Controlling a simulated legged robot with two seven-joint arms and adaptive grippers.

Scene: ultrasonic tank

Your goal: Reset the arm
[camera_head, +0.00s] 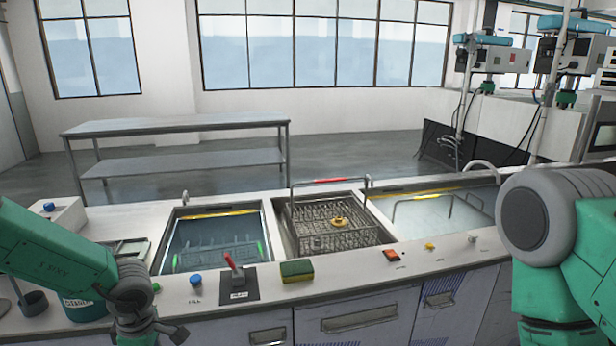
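My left arm (55,255) comes in from the left, over the counter's left front. Its dark end (140,310) points down at the bottom edge, where the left gripper is largely cut off, so its opening does not show. My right arm (560,240) stands large at the right edge, bent downward. Its gripper is below the frame. I see nothing held in either arm.
The counter holds a left tank (168,240), a middle tank with a wire basket (318,225) and a right tank (400,185). A red-handled switch (238,280), a green-yellow sponge (297,271) and several knobs line the front. A steel table (180,124) stands behind.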

